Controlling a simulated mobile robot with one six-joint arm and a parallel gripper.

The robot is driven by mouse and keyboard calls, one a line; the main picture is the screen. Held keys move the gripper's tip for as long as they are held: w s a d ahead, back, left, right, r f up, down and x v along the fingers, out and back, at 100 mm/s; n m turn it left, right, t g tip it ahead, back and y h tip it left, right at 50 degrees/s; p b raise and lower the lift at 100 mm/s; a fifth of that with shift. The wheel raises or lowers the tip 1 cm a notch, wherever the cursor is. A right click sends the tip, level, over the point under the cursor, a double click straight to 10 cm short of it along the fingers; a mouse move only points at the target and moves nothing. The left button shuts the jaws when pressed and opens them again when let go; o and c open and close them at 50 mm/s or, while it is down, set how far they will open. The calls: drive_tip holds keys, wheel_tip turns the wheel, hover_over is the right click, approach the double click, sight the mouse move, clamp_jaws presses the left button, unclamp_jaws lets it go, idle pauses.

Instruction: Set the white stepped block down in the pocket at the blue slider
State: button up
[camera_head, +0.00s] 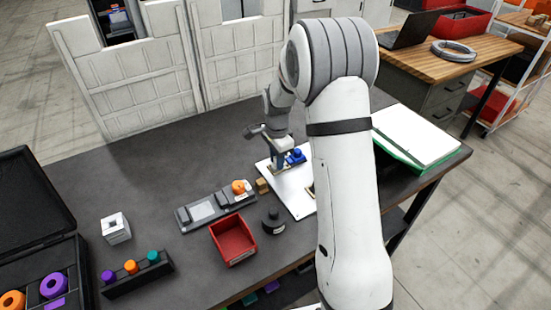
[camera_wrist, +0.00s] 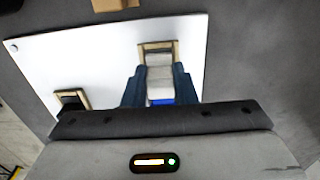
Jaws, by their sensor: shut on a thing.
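My gripper (camera_wrist: 158,84) is shut on the white stepped block (camera_wrist: 159,75), with a finger on each side of it. The block's far end overlaps a tan-framed pocket (camera_wrist: 144,47) in the white plate. I cannot tell whether it touches the pocket floor. Part of the blue slider (camera_wrist: 160,101) shows between the fingers, near the gripper body. In the head view my gripper (camera_head: 278,168) is low over the white plate (camera_head: 296,202), beside the blue slider (camera_head: 297,156). The block is not clearly visible there.
A second tan-framed pocket (camera_wrist: 72,99) is at the plate's left in the wrist view. A tan block (camera_head: 262,185), grey fixture (camera_head: 203,209) with an orange part (camera_head: 239,187), red bin (camera_head: 243,255) and black round object (camera_head: 273,222) stand nearby. A white cube (camera_head: 115,228) stands farther left.

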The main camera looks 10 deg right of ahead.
drive_tip(key=shift+f+b, duration=0.3)
drive_tip(key=shift+f, duration=0.15)
drive_tip(key=o, duration=1.5)
drive_tip(key=shift+c, duration=0.2)
drive_tip(key=shift+r, duration=0.15)
drive_tip(key=shift+w+r+p, duration=0.1)
drive_tip(key=shift+r+p, duration=2.55)
drive_tip(key=shift+r, duration=1.8)
